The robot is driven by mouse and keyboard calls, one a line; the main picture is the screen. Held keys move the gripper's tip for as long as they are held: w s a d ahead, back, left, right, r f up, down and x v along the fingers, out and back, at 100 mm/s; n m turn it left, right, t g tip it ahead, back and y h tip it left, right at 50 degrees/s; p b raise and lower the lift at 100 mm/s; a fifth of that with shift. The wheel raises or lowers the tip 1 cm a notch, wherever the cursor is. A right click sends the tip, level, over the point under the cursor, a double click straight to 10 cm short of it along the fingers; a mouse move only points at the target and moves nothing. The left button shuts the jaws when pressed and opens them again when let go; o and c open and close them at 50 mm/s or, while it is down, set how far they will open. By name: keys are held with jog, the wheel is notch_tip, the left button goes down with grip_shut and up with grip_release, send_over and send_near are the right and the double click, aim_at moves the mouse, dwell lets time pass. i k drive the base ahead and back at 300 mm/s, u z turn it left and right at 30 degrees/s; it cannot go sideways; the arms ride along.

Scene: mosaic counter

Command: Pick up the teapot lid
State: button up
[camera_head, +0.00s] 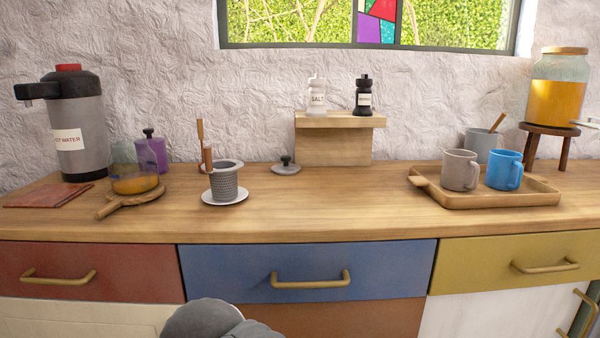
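A glass vessel with amber liquid (135,184), perhaps the teapot, stands on a round wooden board at the left. A grey mesh strainer cup (225,187) stands on a white saucer between the vessel and the lid. My gripper is not in view; only a grey rounded part of my arm shows at the bottom edge, below the counter top.
A wooden shelf stand (335,145) holds salt and pepper shakers behind the lid. A tray (480,202) with mugs is at the right. A purple container (151,155) and a hot-water dispenser (80,130) are at the left. Counter in front of the lid is clear.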

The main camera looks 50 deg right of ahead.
aim_at(286, 168)
jog(key=z, duration=1.4)
